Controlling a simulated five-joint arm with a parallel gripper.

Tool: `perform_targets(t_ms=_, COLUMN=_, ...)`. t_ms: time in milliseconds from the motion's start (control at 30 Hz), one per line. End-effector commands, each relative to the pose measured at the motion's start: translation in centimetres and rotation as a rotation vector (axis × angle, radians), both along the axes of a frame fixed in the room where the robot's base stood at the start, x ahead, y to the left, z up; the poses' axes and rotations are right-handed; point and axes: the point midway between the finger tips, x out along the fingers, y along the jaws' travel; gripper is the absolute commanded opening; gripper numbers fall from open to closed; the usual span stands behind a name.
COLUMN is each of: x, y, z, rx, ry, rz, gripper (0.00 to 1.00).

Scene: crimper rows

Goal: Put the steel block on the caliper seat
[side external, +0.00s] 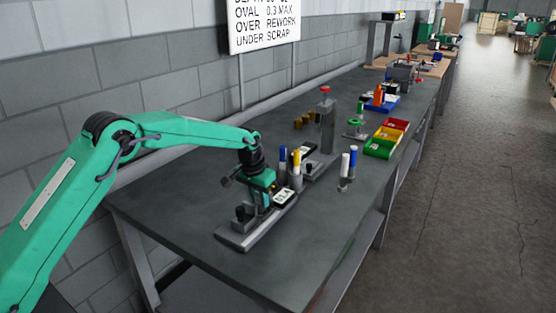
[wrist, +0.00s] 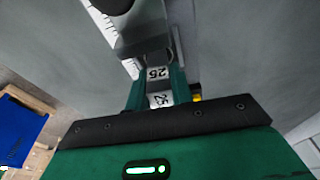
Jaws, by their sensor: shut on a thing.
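My gripper (wrist: 158,92) is shut on a small steel block (wrist: 160,99) marked "25", seen between the green fingers in the wrist view. In the side view my gripper (side external: 264,202) points down at a grey fixture with a long base (side external: 236,238), which looks like the caliper seat; the fingers hide the block there. The fixture's metal part (wrist: 143,42) lies just ahead of the fingers in the wrist view. I cannot tell if block and seat touch.
A white label plate (side external: 284,197) stands close right of my gripper. Blue and yellow markers (side external: 297,160) stand behind it, more markers (side external: 345,163) to the right. A grey post with a red top (side external: 326,120) and colored bins (side external: 385,138) are farther back. The front right bench is clear.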

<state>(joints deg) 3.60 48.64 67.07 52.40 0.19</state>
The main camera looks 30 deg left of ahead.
Motion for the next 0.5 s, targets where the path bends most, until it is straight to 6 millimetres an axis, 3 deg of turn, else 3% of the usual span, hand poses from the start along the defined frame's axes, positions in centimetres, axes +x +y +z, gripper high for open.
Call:
perform_targets(t_ms=367, x=0.05, y=0.0, z=-0.16, rx=0.0, ry=-0.003, rz=0.0, gripper=0.0)
perform_targets(t_ms=400, x=0.01, y=0.0, z=-0.28, rx=0.0, ry=-0.001, rz=0.0, gripper=0.26)
perform_targets(t_ms=500, x=0.0, y=0.0, z=-0.26, rx=0.0, ry=-0.001, rz=0.0, gripper=0.44)
